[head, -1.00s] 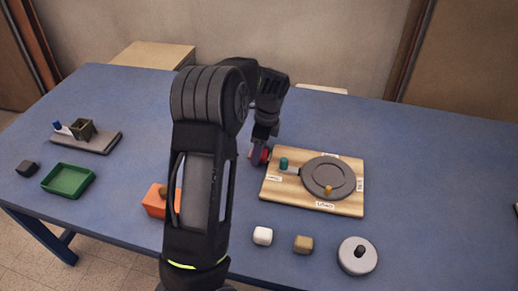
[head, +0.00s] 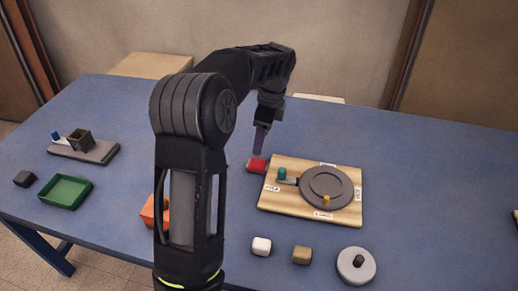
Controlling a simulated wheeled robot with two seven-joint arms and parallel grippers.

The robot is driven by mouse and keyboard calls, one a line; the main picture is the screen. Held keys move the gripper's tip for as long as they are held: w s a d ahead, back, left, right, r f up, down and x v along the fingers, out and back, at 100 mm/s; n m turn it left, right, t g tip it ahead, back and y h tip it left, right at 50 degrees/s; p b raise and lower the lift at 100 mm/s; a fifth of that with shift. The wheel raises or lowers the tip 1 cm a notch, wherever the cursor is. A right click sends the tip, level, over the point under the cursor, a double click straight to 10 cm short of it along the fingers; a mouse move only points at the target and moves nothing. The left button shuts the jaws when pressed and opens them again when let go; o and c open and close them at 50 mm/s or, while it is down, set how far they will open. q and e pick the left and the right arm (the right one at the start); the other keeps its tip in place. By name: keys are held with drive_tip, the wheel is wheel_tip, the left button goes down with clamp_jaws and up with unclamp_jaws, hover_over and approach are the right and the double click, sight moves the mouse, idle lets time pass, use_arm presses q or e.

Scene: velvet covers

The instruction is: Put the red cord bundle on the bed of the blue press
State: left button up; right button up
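A small red bundle (head: 257,165), which looks like the red cord bundle, lies on the blue table just left of a wooden board (head: 275,210). My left gripper (head: 260,152) hangs pointing down directly above the bundle, its fingertips at or just over its top. The fingers are seen edge-on, so their opening and any contact are unclear. No clearly blue press shows. A grey plate (head: 100,153) at the far left carries a blue knob (head: 56,135) and a dark open box (head: 80,140). The board carries a grey disc (head: 327,186) and a teal knob (head: 282,174). My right gripper is out of view.
A green tray (head: 66,191) and a dark block (head: 24,179) lie at left. My arm partly hides an orange block (head: 148,212). White (head: 261,246) and tan (head: 302,255) blocks and a round grey lid (head: 356,272) lie in front. The table's right side is clear.

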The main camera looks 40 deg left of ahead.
use_arm(q)
wheel_tip(320, 180, up, 2)
drive_tip(key=shift+w+d+r, duration=0.1)
drive_tip(key=shift+d+r, duration=0.05)
drive_tip(key=shift+o, duration=0.5)
